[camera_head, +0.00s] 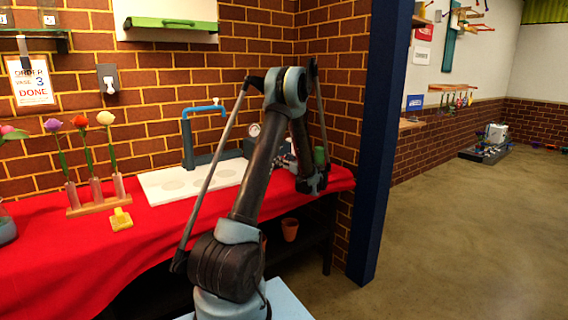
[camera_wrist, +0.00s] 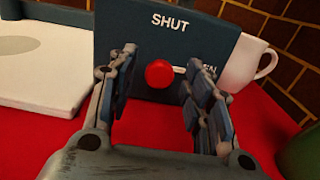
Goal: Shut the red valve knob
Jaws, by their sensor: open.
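The red valve knob (camera_wrist: 159,73) is round and sits on the front of a dark blue-grey panel (camera_wrist: 120,18) in the wrist view. The word SHUT is printed above the knob, and a partly hidden word ending in "EN" is to its right, beside a short pale line. My gripper (camera_wrist: 160,88) is open, with one finger on each side of the knob in the picture. I cannot tell whether a finger touches it. In the head view my gripper (camera_head: 312,184) is at the right end of the red table, and my arm hides the knob.
A white cup (camera_wrist: 247,62) stands right of the panel, and a green object (camera_wrist: 303,152) is at the lower right. A white board (camera_head: 190,180) lies left of my arm, under a blue tap (camera_head: 187,140). A flower rack (camera_head: 100,205) and yellow block (camera_head: 121,219) are farther left.

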